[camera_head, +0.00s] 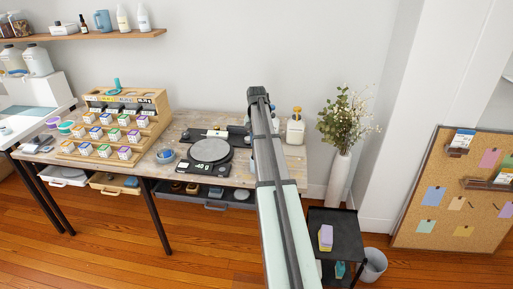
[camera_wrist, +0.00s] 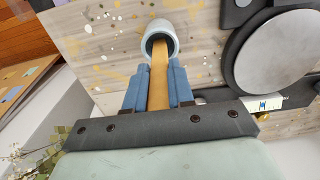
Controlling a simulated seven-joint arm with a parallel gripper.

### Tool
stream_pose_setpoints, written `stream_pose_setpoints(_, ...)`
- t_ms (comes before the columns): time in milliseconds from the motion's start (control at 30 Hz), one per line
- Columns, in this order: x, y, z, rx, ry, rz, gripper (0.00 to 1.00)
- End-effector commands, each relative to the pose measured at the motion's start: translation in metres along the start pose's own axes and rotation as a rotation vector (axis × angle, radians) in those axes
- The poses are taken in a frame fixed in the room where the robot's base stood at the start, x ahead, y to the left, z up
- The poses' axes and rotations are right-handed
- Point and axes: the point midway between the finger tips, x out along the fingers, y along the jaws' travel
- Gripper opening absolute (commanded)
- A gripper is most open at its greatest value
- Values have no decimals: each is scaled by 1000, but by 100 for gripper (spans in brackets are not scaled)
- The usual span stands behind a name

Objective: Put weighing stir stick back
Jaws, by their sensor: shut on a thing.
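The stir stick (camera_wrist: 159,85) is a flat tan wooden stick, seen in the wrist view between the two blue fingers of my gripper (camera_wrist: 157,72). The fingers are shut on it. Its far end reaches the dark mouth of a small pale blue-grey cup (camera_wrist: 168,27); it appears to be inside the opening, but how deep I cannot tell. The round grey scale plate (camera_wrist: 287,52) is to the right of the cup. In the head view the scale (camera_head: 210,150) sits left of my arm, which hides my gripper, the stick and the cup.
A wooden rack (camera_head: 148,103) with several small labelled jars stands left on the worktable (camera_head: 185,128). A small blue bowl (camera_head: 165,155) is left of the scale. A white pump bottle (camera_head: 295,130) and a vase of flowers (camera_head: 339,178) are to the right.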

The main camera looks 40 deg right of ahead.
Motion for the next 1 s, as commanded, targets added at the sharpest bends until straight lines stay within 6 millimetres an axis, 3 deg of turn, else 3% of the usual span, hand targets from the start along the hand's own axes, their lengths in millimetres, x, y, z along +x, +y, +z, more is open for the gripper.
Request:
stream_pose_setpoints(267, 31, 0, 1, 1, -1, 0, 0)
stream_pose_setpoints(667, 35, 0, 0, 1, 0, 0, 0)
stream_pose_setpoints(700, 35, 0, 0, 1, 0, 0, 24)
stream_pose_setpoints(1000, 35, 0, 0, 1, 0, 0, 48)
